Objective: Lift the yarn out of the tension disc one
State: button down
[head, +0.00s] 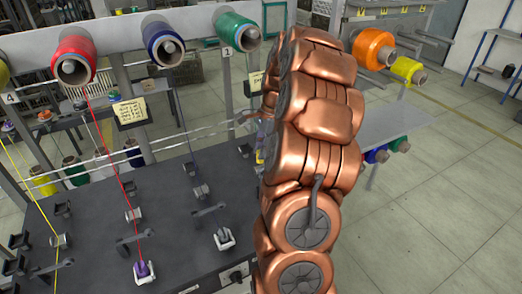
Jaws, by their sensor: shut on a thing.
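My copper-coloured arm rises through the middle of the head view and hides its own end, so I do not see my gripper or what it holds. The green spool (236,29) sits on the rail above a plate marked 1 (226,52). Its yarn and tension disc one cannot be made out; the area below and right of it is behind my arm. Other small metal tension discs show on the dark table: one by the blue yarn (200,191), one by the red yarn (133,214) and one by the yellow yarn (60,241).
A red spool (74,58) and a blue spool (162,42) hang on the same rail. The dark table (100,200) bears several small guides and levers. Orange (374,48) and yellow (407,69) spools are on a rack at right. The tiled floor (455,210) at right is clear.

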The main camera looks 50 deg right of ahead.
jog(key=shift+r, duration=0.15)
jog(key=shift+a+p+v, duration=0.15)
jog(key=shift+p+v, duration=0.05)
jog(key=shift+v, duration=0.45)
jog(key=shift+a+p+v, duration=0.15)
jog(key=shift+v, duration=0.5)
jog(key=shift+w+r, duration=0.1)
